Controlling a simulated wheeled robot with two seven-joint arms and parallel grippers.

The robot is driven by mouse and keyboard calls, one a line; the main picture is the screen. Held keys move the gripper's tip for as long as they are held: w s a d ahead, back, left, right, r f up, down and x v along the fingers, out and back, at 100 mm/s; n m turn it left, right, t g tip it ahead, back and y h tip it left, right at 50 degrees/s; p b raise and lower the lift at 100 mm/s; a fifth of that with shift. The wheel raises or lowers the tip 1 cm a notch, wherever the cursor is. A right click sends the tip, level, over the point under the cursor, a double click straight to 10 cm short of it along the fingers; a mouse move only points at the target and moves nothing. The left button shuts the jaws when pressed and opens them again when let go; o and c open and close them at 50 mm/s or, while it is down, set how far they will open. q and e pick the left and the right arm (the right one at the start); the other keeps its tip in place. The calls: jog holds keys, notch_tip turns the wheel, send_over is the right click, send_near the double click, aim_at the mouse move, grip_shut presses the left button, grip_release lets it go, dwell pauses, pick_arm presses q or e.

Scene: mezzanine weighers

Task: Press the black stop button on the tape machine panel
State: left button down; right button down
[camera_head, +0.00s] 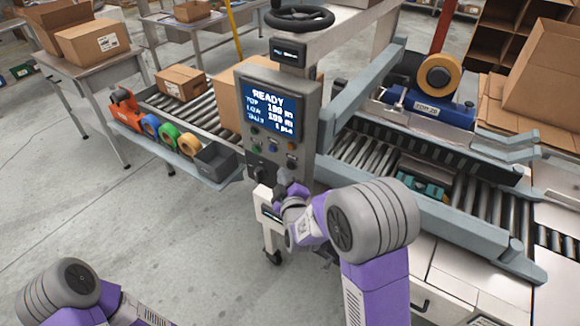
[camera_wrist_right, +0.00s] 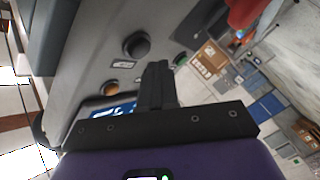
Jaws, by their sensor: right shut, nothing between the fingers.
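The tape machine panel (camera_head: 312,100) is a grey box with a lit blue screen (camera_head: 270,108) reading READY. Below the screen are small coloured buttons, including an orange one (camera_head: 291,146). A dark round control (camera_head: 272,148) sits among them; I cannot read its label. My right gripper (camera_head: 283,187) is below the panel's lower part, shut and empty. In the right wrist view its closed fingers (camera_wrist_right: 158,72) are over the panel face, beside a large black knob (camera_wrist_right: 136,45) and an orange button (camera_wrist_right: 113,88). Contact cannot be told. My left gripper is out of view.
A black handwheel (camera_head: 299,18) is above the panel. Left of it, a shelf holds tape rolls (camera_head: 167,133) and a dark grey bin (camera_head: 215,160). The roller conveyor (camera_head: 375,165) and a tape head with a tan roll (camera_head: 439,75) are right. Open floor lies front left.

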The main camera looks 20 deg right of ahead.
jog(key=s+a, duration=0.1)
jog(key=a, duration=0.1)
jog(key=s+a, duration=0.1)
jog(key=s, duration=0.1)
jog(key=shift+a, duration=0.35)
dwell(0.6)
